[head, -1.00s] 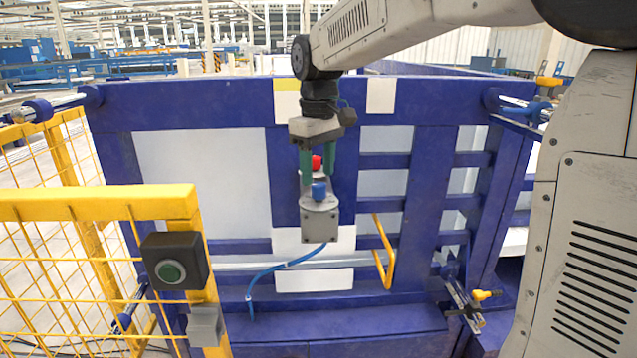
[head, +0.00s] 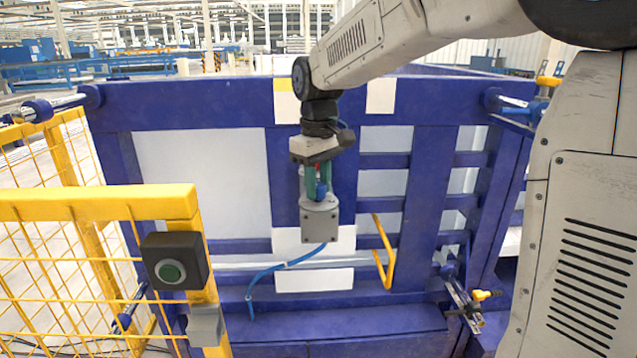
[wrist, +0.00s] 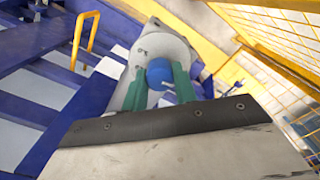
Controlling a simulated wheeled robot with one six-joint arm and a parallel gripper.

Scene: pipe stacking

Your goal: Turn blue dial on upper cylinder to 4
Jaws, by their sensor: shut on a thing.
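The blue dial (head: 321,193) sits on top of a grey fixture (head: 320,225) that is fixed to the blue frame. A red dial (head: 316,168) is just behind and above it, mostly hidden by my gripper. My gripper (head: 318,190) has green fingers and points down at the blue dial. In the wrist view, the blue dial (wrist: 160,73) is between the two green fingertips (wrist: 162,84), which are shut on it. A pale round plate with small dark marks (wrist: 158,50) lies around the dial. The marks are too small to read.
A yellow handle (head: 382,252) is right of the fixture. A blue hose (head: 275,270) runs below it.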

